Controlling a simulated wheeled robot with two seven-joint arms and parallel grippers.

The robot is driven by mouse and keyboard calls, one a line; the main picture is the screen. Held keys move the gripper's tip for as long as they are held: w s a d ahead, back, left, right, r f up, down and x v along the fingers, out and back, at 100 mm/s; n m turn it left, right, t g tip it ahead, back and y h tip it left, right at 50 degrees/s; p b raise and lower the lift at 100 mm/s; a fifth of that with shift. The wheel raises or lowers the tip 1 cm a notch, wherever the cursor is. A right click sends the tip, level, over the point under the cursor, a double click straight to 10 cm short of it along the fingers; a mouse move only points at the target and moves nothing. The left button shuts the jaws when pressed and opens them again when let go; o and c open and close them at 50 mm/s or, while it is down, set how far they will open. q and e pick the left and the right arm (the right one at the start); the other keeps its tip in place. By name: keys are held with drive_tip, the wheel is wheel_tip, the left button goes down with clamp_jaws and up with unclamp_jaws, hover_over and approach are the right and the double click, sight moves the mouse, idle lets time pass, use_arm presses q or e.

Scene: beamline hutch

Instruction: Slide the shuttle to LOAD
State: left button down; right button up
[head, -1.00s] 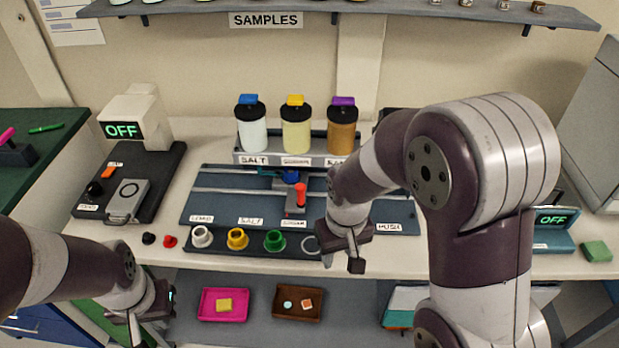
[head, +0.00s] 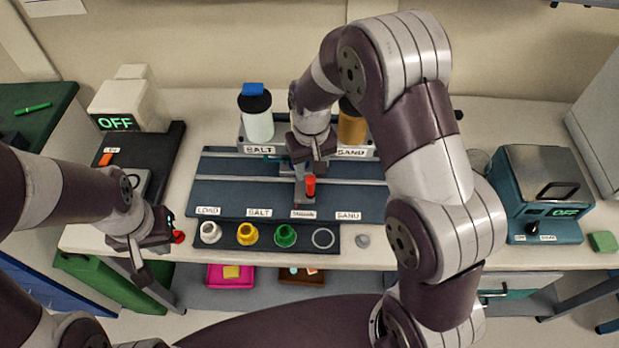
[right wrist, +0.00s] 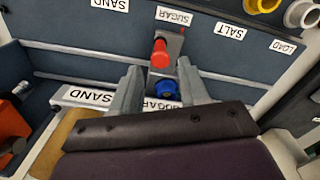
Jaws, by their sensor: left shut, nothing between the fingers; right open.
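The shuttle (head: 299,198), a grey carriage with a red upright handle (head: 310,186), sits on the blue rail board (head: 240,177) in line with the SUGAR label (right wrist: 174,16). The LOAD label (head: 208,211) is at the board's left front corner, with the SALT label between. My right gripper (head: 308,168) is open just behind the handle. In the right wrist view the red handle (right wrist: 160,54) and a blue round part (right wrist: 166,90) show between and beyond its fingers, with nothing gripped. My left gripper (head: 141,268) is shut and empty at the table's front left.
A row of coloured rings (head: 248,235) stands along the front edge. Jars, a white one (head: 257,118) among them, stand behind the board. A machine (head: 128,108) reading OFF is at left, a teal one (head: 540,190) at right. My right arm hides some of the board's right side.

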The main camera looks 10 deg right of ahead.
sight(310, 178)
drive_tip(key=f, duration=0.5)
drive_tip(key=w+f+p, duration=0.1)
drive_tip(key=f, duration=0.1)
drive_tip(key=shift+f, duration=0.3)
drive_tip(key=shift+s+f, duration=0.2)
drive_tip(key=shift+f, duration=0.15)
drive_tip(key=shift+w, duration=0.1)
clamp_jaws()
